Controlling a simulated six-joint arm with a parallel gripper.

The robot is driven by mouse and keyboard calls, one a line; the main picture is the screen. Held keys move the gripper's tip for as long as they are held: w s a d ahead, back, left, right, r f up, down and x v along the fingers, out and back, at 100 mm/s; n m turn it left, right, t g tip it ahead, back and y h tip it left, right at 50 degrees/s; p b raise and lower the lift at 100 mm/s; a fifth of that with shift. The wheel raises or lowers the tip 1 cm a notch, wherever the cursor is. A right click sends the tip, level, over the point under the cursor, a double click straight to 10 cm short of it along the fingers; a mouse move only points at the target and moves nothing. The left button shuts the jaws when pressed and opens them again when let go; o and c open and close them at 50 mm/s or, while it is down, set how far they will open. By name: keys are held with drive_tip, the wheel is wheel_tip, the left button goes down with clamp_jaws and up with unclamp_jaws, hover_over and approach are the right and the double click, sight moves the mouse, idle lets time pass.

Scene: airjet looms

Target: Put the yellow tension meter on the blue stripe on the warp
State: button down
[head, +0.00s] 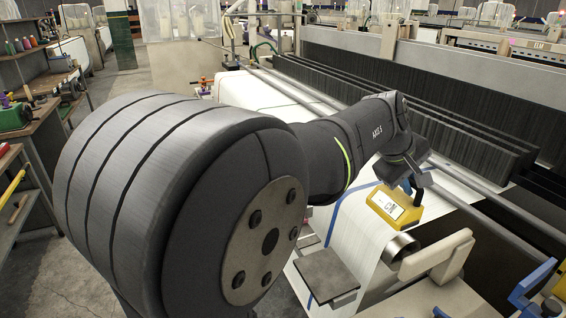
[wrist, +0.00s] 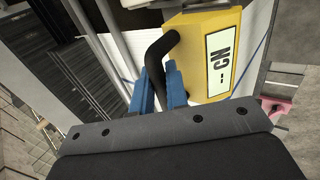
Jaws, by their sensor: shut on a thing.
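The yellow tension meter (head: 392,208) has a white display marked "CN" and a black handle. It also shows large in the wrist view (wrist: 212,55). My gripper (head: 411,184) has blue fingers, seen in the wrist view (wrist: 163,85), and is shut on the meter's black handle. The meter appears held above the white warp (head: 350,236), near the roll on the right; the exact gap is hard to tell. A blue stripe (head: 334,218) runs along the left side of the warp. Part of the warp behind the meter is hidden by my arm.
A dark flat plate (head: 326,274) lies by the left edge of the warp. A metal roll end (head: 400,247) and a beige machine part (head: 437,256) stand close right of the meter. Dark harness frames (head: 440,120) and long metal bars are behind.

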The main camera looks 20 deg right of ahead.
drive_tip(key=w+d+r, duration=0.4)
drive_tip(key=w+d, duration=0.3)
drive_tip(key=d, duration=0.2)
drive_tip(key=shift+w+a+f, duration=0.15)
drive_tip(key=shift+w+f, duration=1.65)
drive_tip(key=shift+w, duration=0.1)
drive_tip(key=shift+w+a+f, duration=0.2)
drive_tip(key=shift+w+f, duration=1.55)
drive_tip(key=shift+w, duration=0.1)
drive_tip(key=shift+w+a+f, duration=0.15)
drive_tip(key=shift+w+f, duration=1.65)
drive_tip(key=shift+w, duration=0.1)
drive_tip(key=shift+f, duration=0.15)
drive_tip(key=c, duration=1.4)
unclamp_jaws()
drive_tip(key=v, duration=1.2)
